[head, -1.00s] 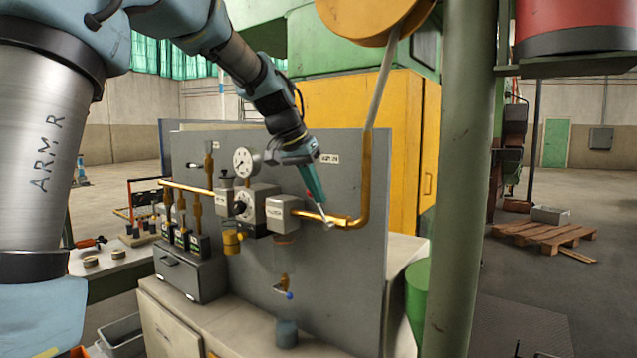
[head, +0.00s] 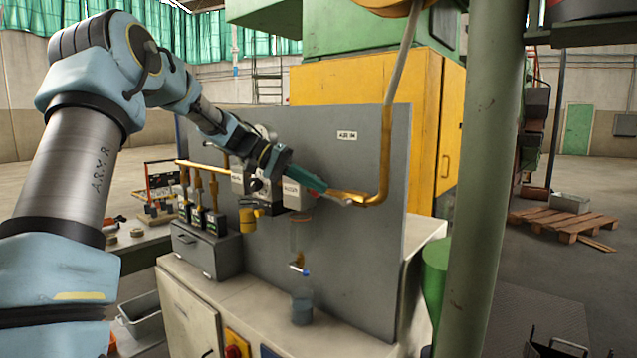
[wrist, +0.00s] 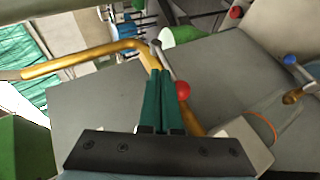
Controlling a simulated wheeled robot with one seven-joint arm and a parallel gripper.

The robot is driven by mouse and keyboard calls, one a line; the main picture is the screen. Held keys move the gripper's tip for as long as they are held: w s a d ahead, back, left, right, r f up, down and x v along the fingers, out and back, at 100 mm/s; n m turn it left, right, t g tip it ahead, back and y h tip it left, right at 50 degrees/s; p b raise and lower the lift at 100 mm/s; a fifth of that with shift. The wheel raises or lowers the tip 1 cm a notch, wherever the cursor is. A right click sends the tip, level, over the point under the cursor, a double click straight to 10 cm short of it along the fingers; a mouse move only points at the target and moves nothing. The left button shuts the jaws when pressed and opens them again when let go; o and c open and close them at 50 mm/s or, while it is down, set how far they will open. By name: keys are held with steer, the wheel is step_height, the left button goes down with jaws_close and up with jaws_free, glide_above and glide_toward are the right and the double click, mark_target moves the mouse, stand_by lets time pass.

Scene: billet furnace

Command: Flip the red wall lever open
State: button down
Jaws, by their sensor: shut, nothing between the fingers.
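The lever shows in the wrist view as a round red knob (wrist: 183,90) and a short grey rod beside the brass pipe (wrist: 95,58). The knob is just right of my gripper (wrist: 164,73), close to the fingertips; I cannot tell whether they touch. The teal fingers are shut together with nothing between them. In the head view my gripper (head: 324,189) lies in front of the brass pipe (head: 385,150) on the grey panel, pointing right.
The grey panel (head: 360,260) stands on a bench. Gauges and white valve boxes sit left of my gripper, partly covered by my arm. Below are a blue-handled tap and a beaker (head: 302,305). A green post (head: 485,180) stands to the right.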

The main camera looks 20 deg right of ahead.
steer(key=shift+w+a+f+n+g+h, duration=0.1)
steer(key=shift+w+f+n+g+h, duration=0.15)
steer(key=shift+f+g+h, duration=0.3)
stand_by(0.4)
